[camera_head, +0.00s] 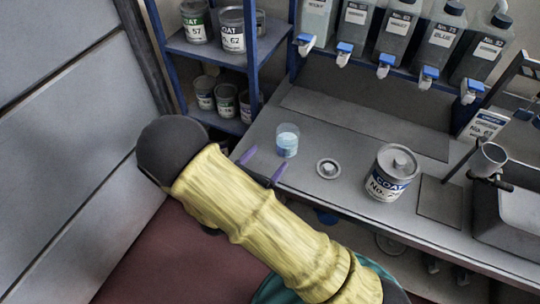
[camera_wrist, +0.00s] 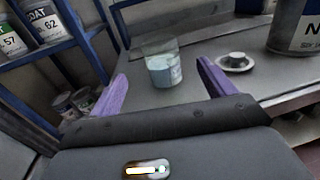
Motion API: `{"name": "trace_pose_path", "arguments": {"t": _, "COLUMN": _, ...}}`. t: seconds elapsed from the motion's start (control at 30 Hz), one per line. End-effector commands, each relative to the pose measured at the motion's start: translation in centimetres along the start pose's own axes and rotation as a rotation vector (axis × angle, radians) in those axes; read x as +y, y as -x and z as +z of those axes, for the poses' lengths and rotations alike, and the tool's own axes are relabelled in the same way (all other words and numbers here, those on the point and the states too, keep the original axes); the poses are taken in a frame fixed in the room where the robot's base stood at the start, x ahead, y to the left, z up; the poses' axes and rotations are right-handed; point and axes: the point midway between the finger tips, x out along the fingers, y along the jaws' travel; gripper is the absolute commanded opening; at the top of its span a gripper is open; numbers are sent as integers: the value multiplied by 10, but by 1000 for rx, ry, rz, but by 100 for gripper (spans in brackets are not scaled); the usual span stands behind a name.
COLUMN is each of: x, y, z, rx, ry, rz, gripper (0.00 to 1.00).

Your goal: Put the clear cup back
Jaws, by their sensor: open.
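The clear cup (camera_head: 287,140) stands upright on the grey counter (camera_head: 335,189), with pale blue liquid in it. My gripper (camera_head: 262,164) is open, its two purple fingers at the counter's front left edge and pointing toward the cup. In the wrist view the cup (camera_wrist: 162,66) stands ahead of and between the fingers of my gripper (camera_wrist: 160,84). The fingers do not appear to touch it.
A small white dish with a knob (camera_head: 328,168) and a COAT can (camera_head: 391,173) stand right of the cup. Bottles with blue taps (camera_head: 397,40) line the shelf above. A blue-framed rack (camera_head: 210,50) with cans stands at left. A small metal cup (camera_head: 488,160) is held at right.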

Motion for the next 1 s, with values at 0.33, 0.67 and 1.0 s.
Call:
{"name": "trace_pose_path", "arguments": {"t": 0.33, "x": 0, "y": 0, "z": 0, "rx": 0, "ry": 0, "rz": 0, "gripper": 82}}
{"name": "trace_pose_path", "arguments": {"t": 0.67, "x": 0, "y": -1, "z": 0, "rx": 1, "ry": 0, "rz": -2, "gripper": 82}}
{"name": "trace_pose_path", "arguments": {"t": 1.0, "x": -102, "y": -42, "z": 17, "rx": 210, "ry": -185, "rz": -485, "gripper": 82}}
